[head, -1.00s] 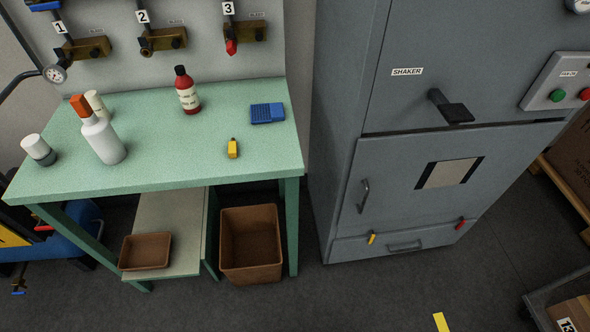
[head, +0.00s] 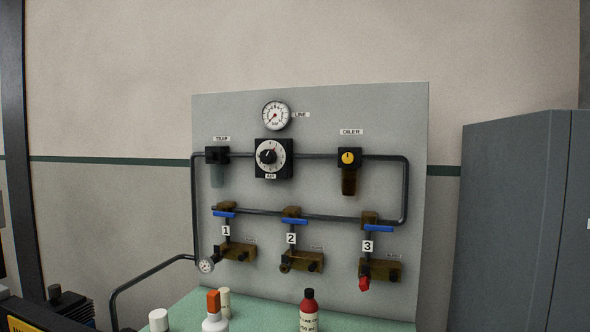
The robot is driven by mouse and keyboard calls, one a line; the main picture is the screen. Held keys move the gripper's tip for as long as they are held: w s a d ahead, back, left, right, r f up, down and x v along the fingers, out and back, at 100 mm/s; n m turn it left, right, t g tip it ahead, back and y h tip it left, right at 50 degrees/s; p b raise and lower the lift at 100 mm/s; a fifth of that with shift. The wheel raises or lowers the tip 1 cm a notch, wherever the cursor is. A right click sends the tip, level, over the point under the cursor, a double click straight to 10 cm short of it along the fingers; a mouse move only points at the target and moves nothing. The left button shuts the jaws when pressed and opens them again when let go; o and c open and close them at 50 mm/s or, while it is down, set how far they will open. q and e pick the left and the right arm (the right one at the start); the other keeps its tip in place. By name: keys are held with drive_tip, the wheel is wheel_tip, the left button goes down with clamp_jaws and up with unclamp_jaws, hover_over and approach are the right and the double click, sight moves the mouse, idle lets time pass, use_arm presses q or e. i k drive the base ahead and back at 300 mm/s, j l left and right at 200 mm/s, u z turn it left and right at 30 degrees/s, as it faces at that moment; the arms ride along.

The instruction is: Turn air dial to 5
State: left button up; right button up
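The air dial (head: 268,157) is a black knob on a pale round scale in a black square housing, labelled AIR below. It sits on the upper part of a grey wall panel (head: 400,120). The knob's pointer setting is too small to read. A round white LINE gauge (head: 276,115) is mounted just above it; its needle points to the lower left. Neither of my grippers is in view.
On the panel are a trap (head: 217,160), an oiler (head: 349,165) with yellow knob, and three blue-handled valves over numbered outlets. Bottles, including a red one (head: 309,312), stand on the green bench (head: 262,315) below. A grey cabinet (head: 510,220) is at right.

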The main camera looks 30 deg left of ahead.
sight(267, 156)
drive_tip(key=u, duration=1.25)
